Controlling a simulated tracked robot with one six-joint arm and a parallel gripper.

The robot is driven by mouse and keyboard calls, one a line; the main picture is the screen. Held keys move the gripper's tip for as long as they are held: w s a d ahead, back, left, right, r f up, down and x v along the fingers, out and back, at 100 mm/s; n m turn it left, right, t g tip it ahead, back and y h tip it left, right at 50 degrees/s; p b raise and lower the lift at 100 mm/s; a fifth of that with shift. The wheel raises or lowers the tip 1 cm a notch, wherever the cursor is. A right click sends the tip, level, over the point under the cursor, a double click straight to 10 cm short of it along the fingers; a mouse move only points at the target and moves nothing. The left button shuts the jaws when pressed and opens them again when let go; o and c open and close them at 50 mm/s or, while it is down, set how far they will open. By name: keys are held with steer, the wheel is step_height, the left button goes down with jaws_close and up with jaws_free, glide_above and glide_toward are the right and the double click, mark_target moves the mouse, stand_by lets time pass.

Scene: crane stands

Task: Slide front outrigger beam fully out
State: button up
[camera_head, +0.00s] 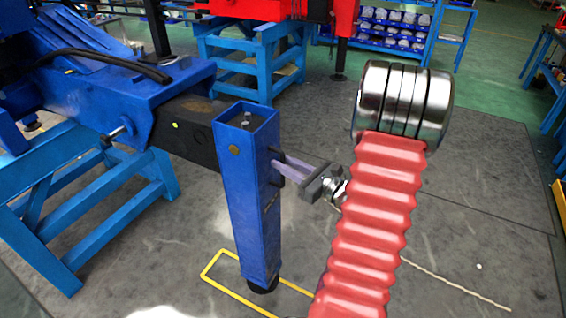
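The front outrigger beam (188,136) is a dark bar that comes out of a blue housing (150,92). A length of it shows between the housing and the upright blue leg (247,200) at its outer end. The leg has a black foot (262,287) low by the floor. A pin with a light end (118,132) sticks out of the housing's side. My gripper (292,172) is right of the leg, its pale fingers pointing at the leg's right side by small dark studs. The fingertips are partly hidden, so grip and contact cannot be told.
A yellow outline (225,288) is marked on the grey floor around the foot. A blue trestle (75,195) stands below the housing at left; another blue stand (235,62) is behind, under red machinery. The floor right of the leg looks mostly clear, with a thin cord (455,283) lying there.

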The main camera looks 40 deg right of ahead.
steer(key=shift+w, duration=0.4)
jaws_close()
stand_by(0.4)
